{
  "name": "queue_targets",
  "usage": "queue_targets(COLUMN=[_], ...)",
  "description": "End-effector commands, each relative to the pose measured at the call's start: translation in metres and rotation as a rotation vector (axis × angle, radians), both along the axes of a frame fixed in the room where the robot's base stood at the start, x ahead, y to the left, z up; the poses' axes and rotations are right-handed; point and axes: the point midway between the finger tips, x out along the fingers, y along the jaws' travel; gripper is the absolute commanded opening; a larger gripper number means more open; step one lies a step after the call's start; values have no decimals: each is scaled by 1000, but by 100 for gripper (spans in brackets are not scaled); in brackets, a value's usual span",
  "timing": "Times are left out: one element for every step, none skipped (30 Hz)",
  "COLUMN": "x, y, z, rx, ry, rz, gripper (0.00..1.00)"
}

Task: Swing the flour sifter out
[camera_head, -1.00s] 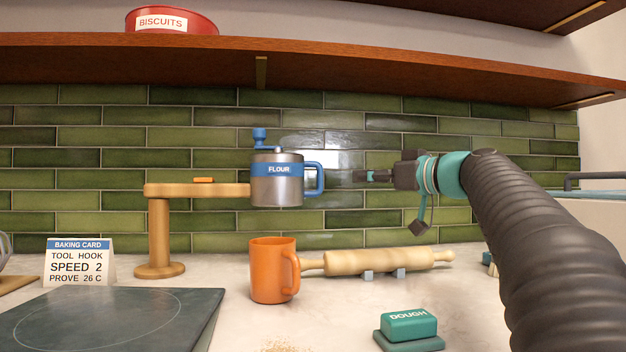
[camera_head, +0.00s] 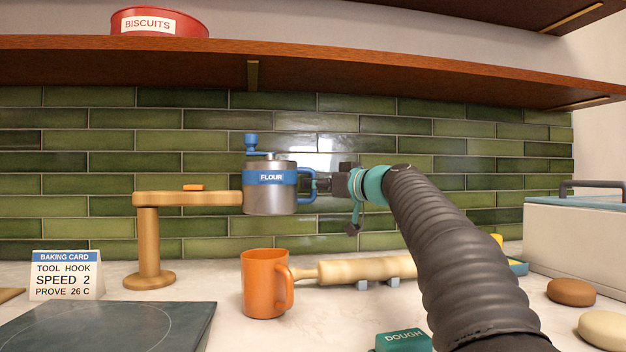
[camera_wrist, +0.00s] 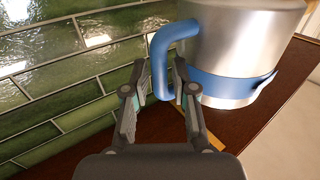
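The flour sifter (camera_head: 270,201) is a steel can with a blue band marked FLOUR, a blue crank on top and a blue handle (camera_head: 312,176) on its right side. It hangs at the end of a wooden arm (camera_head: 205,198) on a wooden post (camera_head: 149,250), over the counter. My gripper (camera_head: 322,185) is at the handle from the right. In the wrist view, the open fingers of my gripper (camera_wrist: 161,75) stand on either side of the handle (camera_wrist: 160,58), with a gap visible. The sifter's body (camera_wrist: 240,35) fills the upper right there.
An orange mug (camera_head: 262,285) stands below the sifter, with a rolling pin (camera_head: 350,269) behind it. A wooden shelf (camera_head: 400,73) runs above and the green tiled wall is close behind. A green DOUGH block (camera_head: 403,341) and a pale bin (camera_head: 570,240) are at the right.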

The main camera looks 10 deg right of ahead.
Motion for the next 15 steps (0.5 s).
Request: queue_targets(x=[4,5,7,8,8,9,9,9,9,9,9,9,9,9,9], y=[2,3,4,5,6,6,6,6,6,6,6,6,6,6,6], z=[1,1,1,0,0,0,0,0,0,0,0,0,0,0,0], rx=[0,0,0,0,0,0,-1,-1,-1,-1,-1,-1,-1,-1,0], ry=[0,0,0,0,0,0,-1,-1,-1,-1,-1,-1,-1,-1,0], rz=[0,0,0,0,0,0,0,0,0,0,0,0,0,0,0], gripper=[26,26,26,26,26,26,26,26,26,26,26,26,26,21,11])
